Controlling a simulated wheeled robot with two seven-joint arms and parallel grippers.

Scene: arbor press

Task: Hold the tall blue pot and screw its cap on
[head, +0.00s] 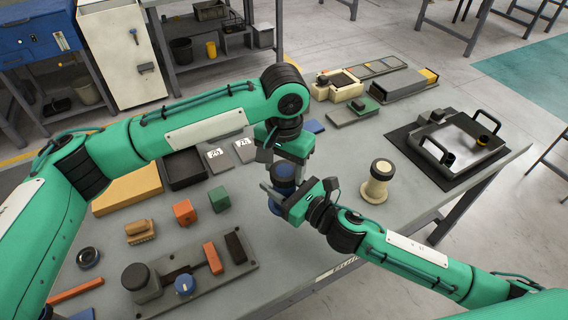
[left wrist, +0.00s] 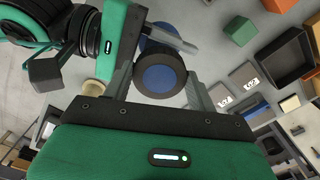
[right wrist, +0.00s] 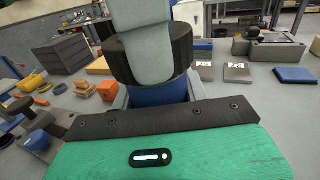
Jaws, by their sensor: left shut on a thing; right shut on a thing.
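The tall blue pot (head: 275,208) stands near the middle of the table, mostly hidden by my arms. Its blue side shows in the right wrist view (right wrist: 158,95). My right gripper (head: 283,197) is shut on the pot from the side. A dark cap with a blue top (left wrist: 160,78) shows in the left wrist view. My left gripper (head: 285,168) is above the pot, shut on the cap. In the right wrist view the cap (right wrist: 180,50) is right over the pot, upright; I cannot tell how far its thread is engaged.
A cream spool-like piece (head: 378,182) stands close to the right of my right gripper. A grey fixture plate (head: 215,280) with several parts lies at the front left. Orange (head: 184,212) and green (head: 219,199) blocks stand left of the pot. A tray with handles (head: 455,142) is at the right.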

